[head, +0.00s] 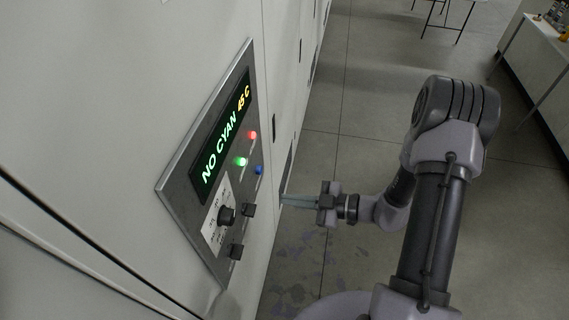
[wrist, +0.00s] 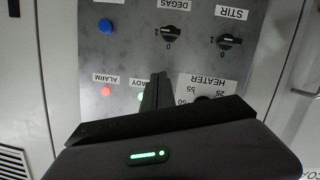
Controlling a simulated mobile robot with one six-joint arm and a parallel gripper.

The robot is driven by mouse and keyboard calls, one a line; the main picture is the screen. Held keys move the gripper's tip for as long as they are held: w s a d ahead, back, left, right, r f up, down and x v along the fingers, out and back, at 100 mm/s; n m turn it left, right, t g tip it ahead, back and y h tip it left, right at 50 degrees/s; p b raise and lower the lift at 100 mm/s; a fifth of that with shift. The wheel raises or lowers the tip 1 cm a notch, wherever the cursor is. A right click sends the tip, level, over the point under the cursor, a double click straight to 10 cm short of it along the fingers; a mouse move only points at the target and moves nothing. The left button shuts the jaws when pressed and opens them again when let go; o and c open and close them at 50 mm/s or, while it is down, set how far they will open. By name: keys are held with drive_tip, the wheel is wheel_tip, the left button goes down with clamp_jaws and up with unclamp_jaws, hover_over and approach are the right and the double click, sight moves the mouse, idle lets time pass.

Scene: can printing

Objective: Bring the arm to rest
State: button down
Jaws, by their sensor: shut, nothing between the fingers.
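My gripper (head: 285,200) is at the end of my arm, to the right of the control panel (head: 188,205) in the head view, with its fingers pointing at the cabinet front. In the wrist view my gripper (wrist: 159,78) is shut and empty in front of the panel (wrist: 125,52), which appears upside down. The fingers cover part of the ready label. I cannot tell the exact gap to the panel; no contact is visible. My arm is bent, with its elbow high at the right of the head view.
The display (head: 222,135) reads "NO CYAN 45 C". Red (head: 252,135), green (head: 240,161) and blue (head: 259,170) round parts, a heater dial (head: 226,215) and two black knobs are on the panel. Floor (head: 340,90) is open behind the arm; a table (head: 540,45) stands far right.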

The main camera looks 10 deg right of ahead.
drive_tip(key=s+a+f+n+g+h+b, duration=0.25)
drive_tip(key=s+n+b, duration=0.35)
drive_tip(key=n+b, duration=0.75)
drive_tip(key=s+a+f+n+g+h+b, duration=0.1)
drive_tip(key=s+f+n+g+h+b, duration=0.6)
drive_tip(key=n, duration=1.1)
drive_tip(key=s+d+n+t+h+b, duration=0.1)
drive_tip(key=n+t+b, duration=0.3)
drive_tip(key=n, duration=0.5)
drive_tip(key=s+d+n+t+h+b, duration=0.1)
drive_tip(key=d+n+t+b, duration=0.3)
drive_tip(key=n+b, duration=0.5)
drive_tip(key=shift+s+d+r+n+t, duration=0.3)
drive_tip(key=shift+s+n, duration=0.25)
drive_tip(key=shift+s, duration=0.25)
